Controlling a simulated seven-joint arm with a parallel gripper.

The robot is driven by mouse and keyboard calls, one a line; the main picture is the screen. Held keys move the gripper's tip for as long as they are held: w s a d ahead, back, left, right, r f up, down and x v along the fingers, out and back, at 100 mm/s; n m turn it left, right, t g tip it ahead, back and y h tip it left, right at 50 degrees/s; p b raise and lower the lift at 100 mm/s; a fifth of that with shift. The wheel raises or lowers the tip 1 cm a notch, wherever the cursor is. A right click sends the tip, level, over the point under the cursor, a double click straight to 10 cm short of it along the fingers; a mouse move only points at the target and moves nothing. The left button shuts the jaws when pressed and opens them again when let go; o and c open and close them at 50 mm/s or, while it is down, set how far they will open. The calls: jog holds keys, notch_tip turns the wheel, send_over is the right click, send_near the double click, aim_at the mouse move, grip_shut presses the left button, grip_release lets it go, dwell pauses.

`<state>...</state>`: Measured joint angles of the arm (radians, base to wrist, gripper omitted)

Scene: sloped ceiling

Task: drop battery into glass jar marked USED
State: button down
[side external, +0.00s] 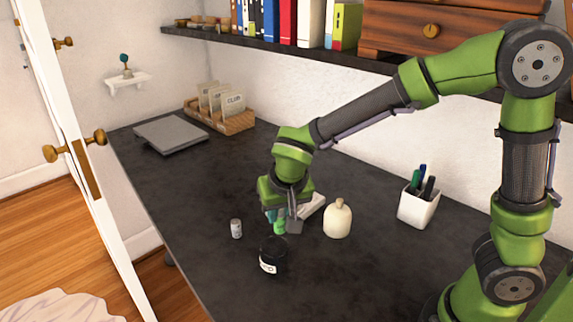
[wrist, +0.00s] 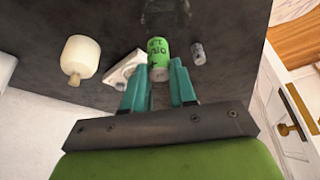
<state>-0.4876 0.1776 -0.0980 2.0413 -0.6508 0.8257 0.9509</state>
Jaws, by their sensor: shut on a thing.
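My gripper (side external: 279,222) is low over the dark desk, its teal fingers pointing down. In the wrist view its fingers (wrist: 160,69) are shut on a green battery (wrist: 158,55) with dark lettering and a pale end. The battery also shows below the fingers in the side view (side external: 280,228). The jar (side external: 273,258) looks dark and see-through, with a white label whose word I cannot read in full. It stands upright just in front of the battery in the side view, and its faint outline is at the top of the wrist view (wrist: 167,12).
A small grey cylinder (side external: 236,228) stands left of the jar. A cream bottle (side external: 337,219) and a white object (side external: 313,206) are close on the right. A pen cup (side external: 418,208) is further right. A grey flat device (side external: 170,134) and card box (side external: 220,115) lie far back.

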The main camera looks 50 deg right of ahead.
jog(key=c, duration=0.8)
grip_release()
jog(key=v, duration=1.7)
jog(key=s+d+f+t+y, duration=0.1)
jog(key=s+d, duration=0.2)
jog(key=s+d+f+n+t+y, duration=0.1)
jog(key=s+d+f, duration=0.1)
jog(key=s+d, duration=0.1)
jog(key=s+d+f+t+y, duration=0.1)
jog(key=s+d+f+y, duration=0.1)
jog(key=s+d, duration=0.1)
jog(key=shift+s+d, duration=0.15)
jog(key=shift+d, duration=0.15)
